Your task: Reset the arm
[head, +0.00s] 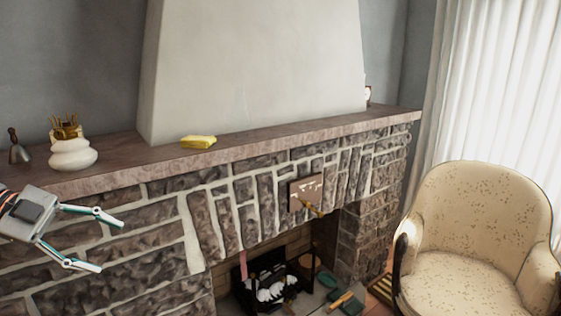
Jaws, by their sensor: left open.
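My left gripper (111,244) is at the left edge of the head view. Its two fingers are spread apart with nothing between them. It is in front of the stone fireplace wall (165,232), below the mantel shelf (110,177). No object touches the fingers. My right gripper does not show.
On the mantel stand a white pot (73,155), a small dark bell (19,152) and a yellow block (198,142). A small plaque (305,193) is on the stone front. Below is the fireplace with a black basket (270,282). A cream armchair (470,225) stands at right.

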